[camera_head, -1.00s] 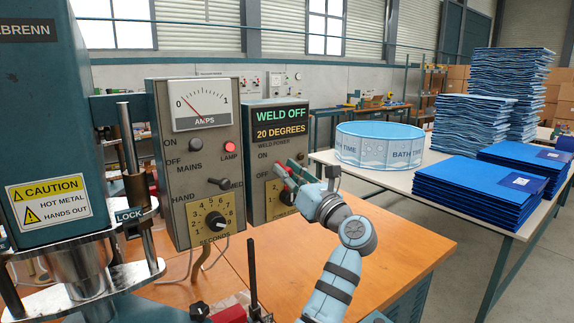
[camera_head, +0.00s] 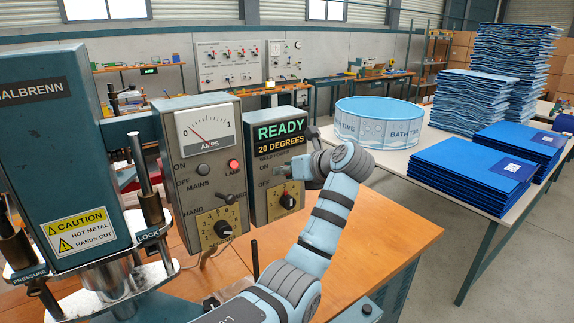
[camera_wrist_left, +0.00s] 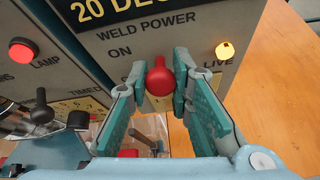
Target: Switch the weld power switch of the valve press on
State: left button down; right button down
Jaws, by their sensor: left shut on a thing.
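The valve press control box (camera_head: 276,205) shows READY and 20 DEGREES on its display (camera_head: 281,136). Its weld power switch shows in the left wrist view as a red knob (camera_wrist_left: 159,80), just right of the ON label. My left gripper (camera_wrist_left: 160,72) is shut on this knob, one teal finger on each side. In the head view my left gripper (camera_head: 292,168) is at the box's front and hides the switch. The LIVE lamp (camera_wrist_left: 225,51) glows yellow. My right gripper is in neither view.
Left of the box stands a meter panel (camera_head: 240,167) with a lit red lamp, a mains switch and a seconds dial (camera_head: 219,229). The press with its caution sign (camera_head: 78,233) is at left. A white table (camera_head: 470,225) with blue stacks is at right.

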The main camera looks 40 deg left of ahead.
pick_arm(q)
jog(key=shift+a+r, duration=0.1)
jog(key=shift+r, duration=0.15)
jog(key=c, duration=1.4)
grip_release()
jog(key=shift+f, duration=0.1)
jog(key=shift+c, duration=0.2)
jog(key=v, duration=1.2)
jog(key=shift+r, duration=0.2)
jog(key=shift+a, duration=0.15)
